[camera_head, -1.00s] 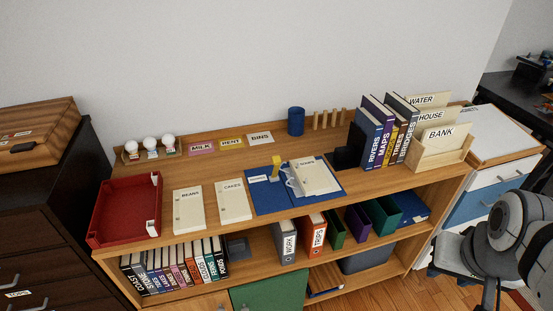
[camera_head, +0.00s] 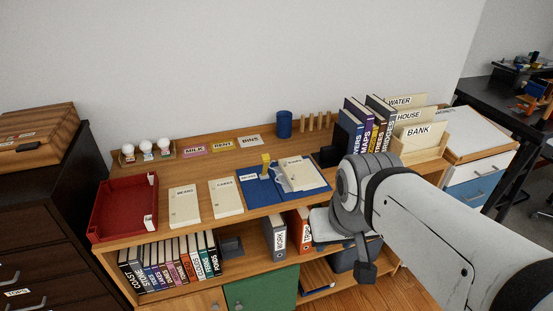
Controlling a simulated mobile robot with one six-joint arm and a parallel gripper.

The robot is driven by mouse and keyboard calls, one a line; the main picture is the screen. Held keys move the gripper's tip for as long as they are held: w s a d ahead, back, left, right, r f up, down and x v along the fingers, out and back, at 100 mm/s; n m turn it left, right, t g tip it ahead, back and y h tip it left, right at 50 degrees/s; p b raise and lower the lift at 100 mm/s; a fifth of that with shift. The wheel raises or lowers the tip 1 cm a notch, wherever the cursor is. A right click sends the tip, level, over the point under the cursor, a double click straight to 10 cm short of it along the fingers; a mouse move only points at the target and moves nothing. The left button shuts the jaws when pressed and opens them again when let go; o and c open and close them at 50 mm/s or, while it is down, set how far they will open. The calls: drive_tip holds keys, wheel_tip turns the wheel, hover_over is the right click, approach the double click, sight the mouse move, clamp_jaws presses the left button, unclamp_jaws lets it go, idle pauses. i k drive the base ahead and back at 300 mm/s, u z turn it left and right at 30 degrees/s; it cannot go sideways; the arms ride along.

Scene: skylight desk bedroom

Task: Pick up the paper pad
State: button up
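Several cream sheet-like pads lie on the wooden shelf unit's top, and I cannot tell which one is the paper pad. One labelled BEANS (camera_head: 184,208) lies at the left, and one labelled CAKES (camera_head: 226,200) lies right of it. A third cream pad (camera_head: 301,176) lies tilted on an open blue folder (camera_head: 258,191), with a small yellow piece (camera_head: 266,159) beside it. My arm reaches in from the right, and its end, with my gripper (camera_head: 365,272), hangs in front of the shelf, apart from the pads. Its fingers are not clear.
A red tray (camera_head: 98,219) sits at the left end of the top. A blue cup (camera_head: 284,124), wooden pegs and upright books (camera_head: 352,127) stand along the back. A wooden file holder (camera_head: 432,148) is at the right.

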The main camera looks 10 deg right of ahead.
sight(305, 179)
drive_tip(key=z, duration=0.05)
drive_tip(key=i, duration=1)
drive_tip(key=u, duration=0.05)
